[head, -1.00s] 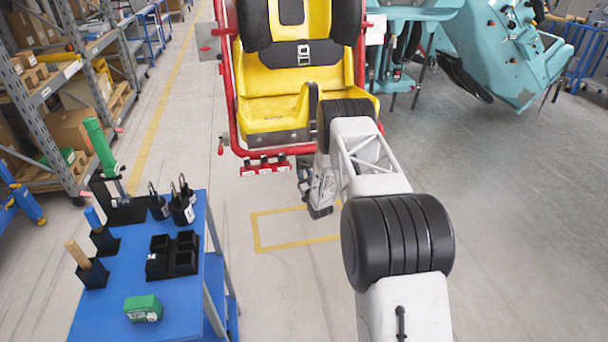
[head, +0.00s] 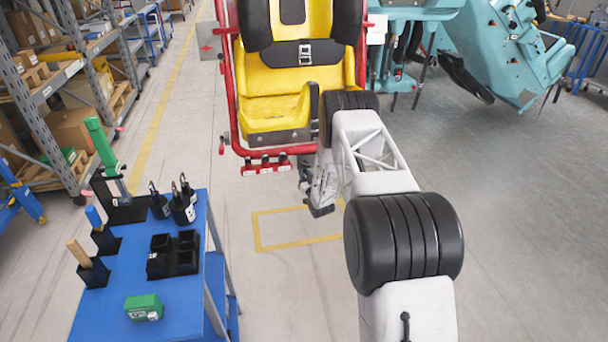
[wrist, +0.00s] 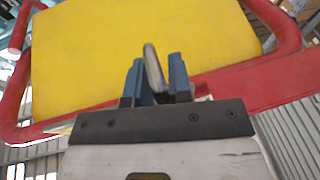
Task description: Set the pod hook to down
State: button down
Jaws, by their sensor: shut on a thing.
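In the wrist view, my gripper (wrist: 157,80) has its two blue fingers closed on a thin grey rounded piece, which looks like the pod hook (wrist: 153,66). The hook stands up between the fingers, tilted slightly in the picture. Behind it are a yellow panel (wrist: 150,35) and a red frame bar (wrist: 255,86) of the pod. In the head view, the pod's yellow seat (head: 275,107) stands in a red tube frame (head: 231,100).
A blue cart (head: 105,318) at the lower left holds a green box (head: 143,307), black bins (head: 172,255), black weights (head: 182,208) and upright handles. Shelving (head: 45,100) lines the left. Teal machinery (head: 515,50) stands at the back right. The floor between cart and pod is clear.

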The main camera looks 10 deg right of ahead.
jog(key=shift+s+d+r+g+h, duration=0.3)
jog(key=shift+d+g, duration=0.2)
jog(key=shift+g, duration=0.2)
jog(key=shift+m, duration=0.3)
jog(key=c, duration=1.2)
grip_release()
jog(key=shift+a+f, duration=0.1)
jog(key=shift+s+a, duration=0.1)
jog(key=shift+a, duration=0.05)
jog(key=shift+s, duration=0.1)
jog(key=v, duration=0.7)
jog(key=shift+s, duration=0.25)
